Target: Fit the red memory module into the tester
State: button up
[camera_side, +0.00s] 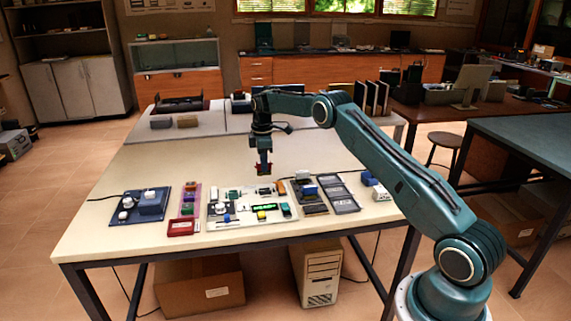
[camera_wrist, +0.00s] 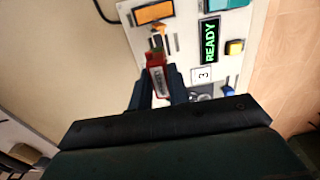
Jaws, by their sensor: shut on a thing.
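My gripper (camera_side: 264,169) is shut on the red memory module (camera_side: 262,170) and holds it in the air above the back edge of the tester. In the wrist view the red module (camera_wrist: 154,62), with a pale label, sits between the two dark fingers of my gripper (camera_wrist: 158,84). The tester is a white board (camera_side: 240,220) with a green lit display, which reads READY in the wrist view (camera_wrist: 209,41), a yellow button (camera_wrist: 234,47) and an orange part (camera_wrist: 154,12). Its slot is not clear to me; the module and fingers cover part of the board.
Left of the tester are a pink strip with coloured blocks (camera_side: 188,196), a red tray (camera_side: 182,228) and a dark blue board with knobs (camera_side: 140,206). On the right are dark trays (camera_side: 337,193) and a blue-topped block (camera_side: 309,190).

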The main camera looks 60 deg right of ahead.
aim_at(264, 174)
jog(key=shift+f, duration=2.95)
jog(key=shift+f, duration=0.7)
dwell(0.4)
jog(key=o, duration=1.3)
jog(key=shift+r, duration=0.25)
jog(key=shift+r, duration=3.55)
jog(key=shift+r, duration=0.1)
